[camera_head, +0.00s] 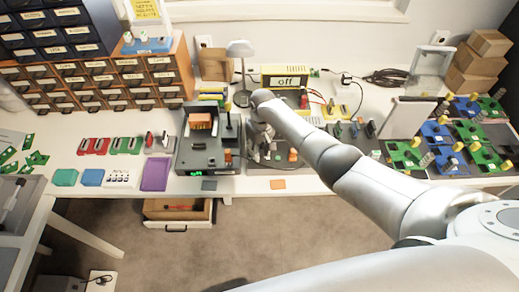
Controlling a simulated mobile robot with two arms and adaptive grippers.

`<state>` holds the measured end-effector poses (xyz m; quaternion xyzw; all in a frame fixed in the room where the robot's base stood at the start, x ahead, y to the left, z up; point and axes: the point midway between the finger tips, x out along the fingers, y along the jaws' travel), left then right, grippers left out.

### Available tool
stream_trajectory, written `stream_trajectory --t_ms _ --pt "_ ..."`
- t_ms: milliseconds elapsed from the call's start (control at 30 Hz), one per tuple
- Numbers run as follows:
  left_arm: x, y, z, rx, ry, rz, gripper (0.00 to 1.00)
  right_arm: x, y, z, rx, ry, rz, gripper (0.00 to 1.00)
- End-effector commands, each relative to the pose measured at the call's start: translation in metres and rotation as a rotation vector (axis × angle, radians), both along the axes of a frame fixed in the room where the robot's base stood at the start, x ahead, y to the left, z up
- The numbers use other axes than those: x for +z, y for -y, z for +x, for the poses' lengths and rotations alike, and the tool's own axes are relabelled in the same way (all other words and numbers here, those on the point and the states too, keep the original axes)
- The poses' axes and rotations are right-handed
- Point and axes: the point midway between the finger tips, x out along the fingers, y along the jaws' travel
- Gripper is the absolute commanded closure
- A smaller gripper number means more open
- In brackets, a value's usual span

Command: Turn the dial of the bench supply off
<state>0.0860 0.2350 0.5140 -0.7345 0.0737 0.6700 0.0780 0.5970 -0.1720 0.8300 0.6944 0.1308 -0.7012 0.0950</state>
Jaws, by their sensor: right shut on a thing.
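A yellow-framed box with a display reading "off" (286,81) stands at the back of the bench, right of the lamp. A dark grey unit (198,160) with a lit green readout stands left of my right arm. Another grey unit (265,165) sits beside it, partly covered by my arm. My right gripper (268,131) points down over this second unit, small and mostly hidden below my wrist. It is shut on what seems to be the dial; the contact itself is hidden. My left gripper is out of view.
Drawer cabinets (100,76) fill the back left. A white lamp (240,70) stands behind my wrist. Green and blue boards (405,153) crowd the bench's right side. A purple tray (155,174) and small boxes lie front left. An open drawer (178,211) hangs below the bench.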

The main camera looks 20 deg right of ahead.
Motion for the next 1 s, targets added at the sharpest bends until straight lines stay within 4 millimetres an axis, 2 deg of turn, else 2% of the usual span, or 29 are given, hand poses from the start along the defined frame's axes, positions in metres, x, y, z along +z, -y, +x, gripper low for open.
stream_trajectory --t_ms 367,400,567,1000 --pt "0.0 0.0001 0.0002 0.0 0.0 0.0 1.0 0.0016 -0.0001 0.002 0.004 0.006 0.0 0.96" --pt "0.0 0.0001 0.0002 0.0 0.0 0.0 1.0 0.0016 -0.0001 0.002 0.004 0.006 0.0 0.69" --pt "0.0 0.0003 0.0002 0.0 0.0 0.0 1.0 0.0012 -0.0001 0.0015 0.004 0.004 0.0 0.49" --pt "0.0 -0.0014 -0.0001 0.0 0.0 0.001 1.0 0.0063 0.0003 0.0013 0.003 0.004 0.001 0.49"
